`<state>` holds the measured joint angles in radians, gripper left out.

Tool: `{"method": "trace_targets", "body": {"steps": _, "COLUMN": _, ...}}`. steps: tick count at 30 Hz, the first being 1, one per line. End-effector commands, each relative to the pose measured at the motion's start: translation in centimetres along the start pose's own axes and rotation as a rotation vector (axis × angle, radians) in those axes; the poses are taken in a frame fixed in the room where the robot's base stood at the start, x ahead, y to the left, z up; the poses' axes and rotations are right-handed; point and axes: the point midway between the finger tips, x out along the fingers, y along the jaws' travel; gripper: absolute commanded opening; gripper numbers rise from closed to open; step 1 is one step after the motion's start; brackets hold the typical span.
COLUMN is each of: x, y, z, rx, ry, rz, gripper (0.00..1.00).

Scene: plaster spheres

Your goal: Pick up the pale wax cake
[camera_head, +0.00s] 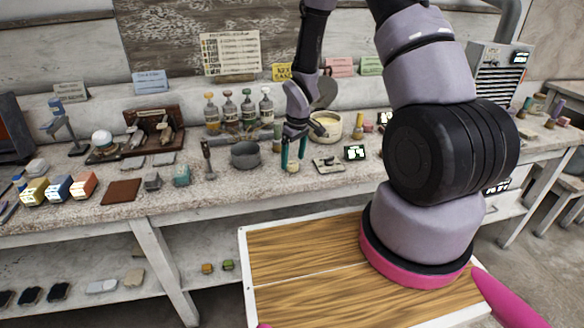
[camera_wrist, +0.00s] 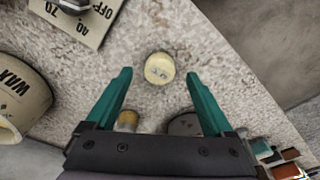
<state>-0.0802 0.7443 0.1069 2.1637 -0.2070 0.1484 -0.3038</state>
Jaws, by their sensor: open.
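The pale wax cake (camera_wrist: 159,68) is a small, round, cream-coloured disc with faint markings on top. It lies on the speckled bench top, just ahead of and between my gripper's fingertips in the wrist view. My gripper (camera_wrist: 159,78) has two teal fingers spread wide, with nothing between them touching either one. In the head view my gripper (camera_head: 293,161) points down at the bench, with the small pale cake (camera_head: 293,168) low between its fingers. The exact height of the fingertips above the bench is hard to tell.
A cream tub (camera_wrist: 18,98) marked WAX stands left in the wrist view. A plate with a switch (camera_wrist: 85,18) lies at the upper left. A grey pot (camera_head: 245,155) stands left of my gripper in the head view. Bottles (camera_head: 230,110) stand behind.

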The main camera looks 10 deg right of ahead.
Motion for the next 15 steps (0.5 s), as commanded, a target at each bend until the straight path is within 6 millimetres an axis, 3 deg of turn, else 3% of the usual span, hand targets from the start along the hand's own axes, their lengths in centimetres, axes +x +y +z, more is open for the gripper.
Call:
{"method": "trace_targets", "body": {"steps": 4, "x": 1.8, "y": 0.0, "z": 0.0, "rx": -0.001, "ry": -0.001, "rz": -0.001, "gripper": 0.87}}
{"method": "trace_targets", "body": {"steps": 12, "x": 2.1, "y": 0.0, "z": 0.0, "rx": 0.0, "ry": 0.0, "rz": 0.0, "gripper": 0.87}}
{"method": "trace_targets", "body": {"steps": 14, "x": 2.1, "y": 0.0, "z": 0.0, "rx": 0.0, "ry": 0.0, "rz": 0.0, "gripper": 0.68}}
{"method": "trace_targets", "body": {"steps": 15, "x": 2.1, "y": 0.0, "z": 0.0, "rx": 0.0, "ry": 0.0, "rz": 0.0, "gripper": 0.52}}
